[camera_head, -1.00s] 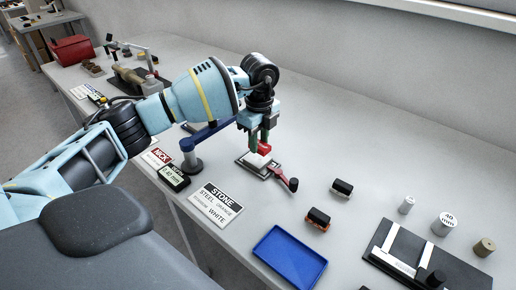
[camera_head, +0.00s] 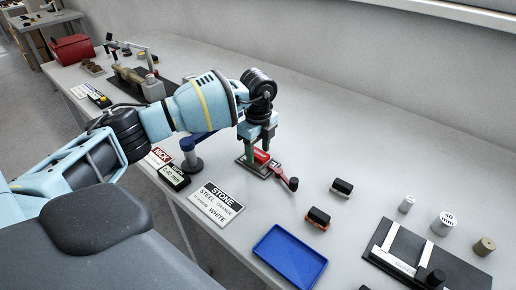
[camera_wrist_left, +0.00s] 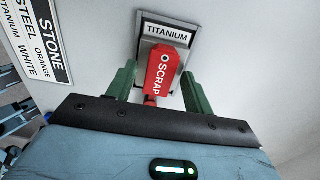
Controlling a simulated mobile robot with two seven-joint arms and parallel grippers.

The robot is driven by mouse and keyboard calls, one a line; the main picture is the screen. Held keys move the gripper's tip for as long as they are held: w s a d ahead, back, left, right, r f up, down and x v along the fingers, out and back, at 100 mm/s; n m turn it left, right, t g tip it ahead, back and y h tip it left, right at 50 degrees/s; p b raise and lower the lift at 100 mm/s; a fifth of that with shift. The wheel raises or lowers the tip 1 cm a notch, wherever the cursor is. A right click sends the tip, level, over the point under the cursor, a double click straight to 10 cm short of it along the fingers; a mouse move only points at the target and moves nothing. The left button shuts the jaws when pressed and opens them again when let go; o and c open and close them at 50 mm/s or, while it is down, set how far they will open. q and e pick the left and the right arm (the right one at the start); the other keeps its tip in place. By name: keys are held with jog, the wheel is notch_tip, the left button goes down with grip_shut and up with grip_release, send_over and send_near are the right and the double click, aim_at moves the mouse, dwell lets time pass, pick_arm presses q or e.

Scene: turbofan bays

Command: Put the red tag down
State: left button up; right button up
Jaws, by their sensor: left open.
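The red tag (camera_wrist_left: 162,72), marked SCRAP, lies over a grey plate (camera_wrist_left: 151,52) with a TITANIUM label in the left wrist view. In the head view the red tag (camera_head: 262,156) shows low between the fingers, over the small fixture (camera_head: 245,162) on the bench. My left gripper (camera_head: 258,153) is open, pointing down around the tag. In the left wrist view its green fingers (camera_wrist_left: 160,88) stand on both sides of the tag, with a gap visible on each side. The tag's underside is hidden. My right gripper is not in view.
A red lever with a black knob (camera_head: 293,184) sticks out beside the fixture. Two dark-topped blocks (camera_head: 318,218) (camera_head: 342,187) lie right.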

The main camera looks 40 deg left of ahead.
aim_at(258, 153)
pick_arm(q)
jog(key=shift+r, duration=0.1)
notch_tip(258, 153, up, 12)
dwell(0.5)
dwell(0.6)
